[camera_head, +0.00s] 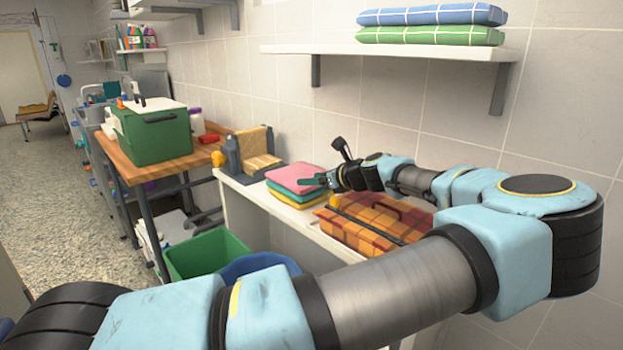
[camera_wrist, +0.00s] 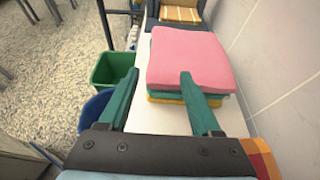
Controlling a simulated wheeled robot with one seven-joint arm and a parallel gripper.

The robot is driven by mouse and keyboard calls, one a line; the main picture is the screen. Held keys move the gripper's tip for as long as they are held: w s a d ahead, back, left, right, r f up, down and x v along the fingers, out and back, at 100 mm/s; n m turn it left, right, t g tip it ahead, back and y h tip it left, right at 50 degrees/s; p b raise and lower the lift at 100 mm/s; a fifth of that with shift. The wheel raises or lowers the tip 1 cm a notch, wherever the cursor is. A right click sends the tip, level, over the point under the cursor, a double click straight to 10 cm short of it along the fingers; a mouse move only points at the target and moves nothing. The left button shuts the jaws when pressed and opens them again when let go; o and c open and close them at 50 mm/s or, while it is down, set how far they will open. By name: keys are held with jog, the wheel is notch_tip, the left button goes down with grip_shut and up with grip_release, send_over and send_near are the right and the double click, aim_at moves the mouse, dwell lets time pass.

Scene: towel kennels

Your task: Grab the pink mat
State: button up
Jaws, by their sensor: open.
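The pink mat (camera_head: 297,177) is the top piece of a folded stack on a white shelf, with green and yellow pieces beneath it. In the wrist view the pink mat (camera_wrist: 188,58) lies ahead of my gripper (camera_wrist: 158,88). My gripper is open and empty. Its right finger overlaps the mat's near edge in the picture, and its left finger is over the shelf's left edge, left of the stack. I cannot tell whether the right finger touches the mat. In the head view my gripper (camera_head: 316,181) is at the stack's right side.
An orange plaid case (camera_head: 370,222) lies on the shelf (camera_head: 282,211) right of the stack. A grey carrier with a striped cushion (camera_head: 256,150) stands behind it. A green bin (camera_head: 205,254) and a blue bin (camera_head: 255,264) are below. A wall shelf (camera_head: 390,49) with folded towels hangs above.

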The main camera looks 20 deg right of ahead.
aim_at(291, 181)
jog(key=p+x, duration=0.1)
jog(key=x, duration=0.3)
jog(key=shift+w+a, duration=0.1)
jog(key=shift+w, duration=0.1)
jog(key=p+x, duration=0.2)
jog(key=x, duration=0.3)
jog(key=shift+w+a+f, duration=0.1)
jog(key=shift+w+f, duration=0.1)
jog(key=shift+c, duration=0.2)
grip_shut()
